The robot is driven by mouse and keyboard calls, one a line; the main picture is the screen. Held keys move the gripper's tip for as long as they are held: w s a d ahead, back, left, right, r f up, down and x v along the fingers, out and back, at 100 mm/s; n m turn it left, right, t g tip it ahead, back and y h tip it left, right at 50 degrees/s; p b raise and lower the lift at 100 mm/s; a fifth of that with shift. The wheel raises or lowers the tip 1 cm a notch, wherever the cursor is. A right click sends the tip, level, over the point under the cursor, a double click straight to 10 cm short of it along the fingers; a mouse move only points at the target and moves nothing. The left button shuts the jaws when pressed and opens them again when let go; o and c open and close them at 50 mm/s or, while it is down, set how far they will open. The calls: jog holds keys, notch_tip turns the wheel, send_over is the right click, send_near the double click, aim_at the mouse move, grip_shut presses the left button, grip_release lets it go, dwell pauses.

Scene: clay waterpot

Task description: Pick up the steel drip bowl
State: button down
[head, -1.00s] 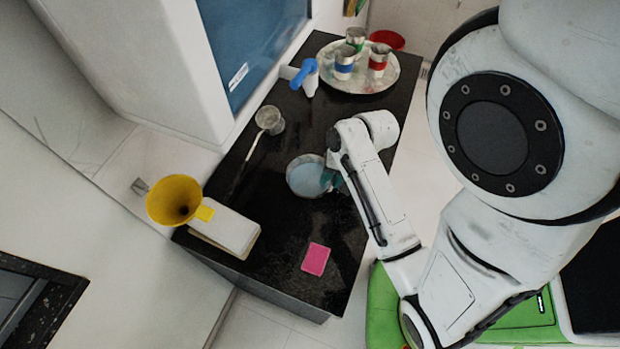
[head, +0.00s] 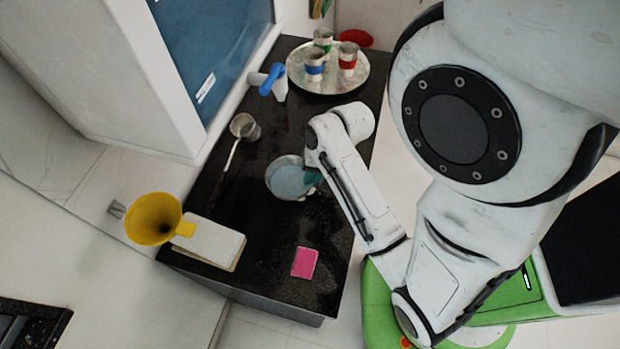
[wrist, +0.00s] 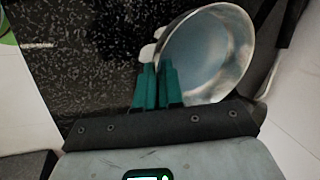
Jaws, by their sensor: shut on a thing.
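The steel drip bowl (head: 288,178) is round and shallow, with a pale bluish inside, at the middle of the black counter in the head view. In the wrist view the bowl (wrist: 208,52) fills the upper right, its shiny wall close to the fingers. My gripper (head: 313,178) is at the bowl's right side. In the wrist view its teal fingers (wrist: 157,84) are shut on the bowl's near rim. The pinched part is hidden by the fingers. I cannot tell whether the bowl is clear of the counter.
A round tray (head: 327,83) with several banded cups stands at the far end.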

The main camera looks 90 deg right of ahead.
jog(key=s+a+r+p, duration=0.4)
jog(key=s+r, duration=0.7)
jog(key=s, duration=0.2)
jog(key=shift+s+a+r, duration=0.15)
jog(key=shift+s+r, duration=0.05)
jog(key=shift+r, duration=0.05)
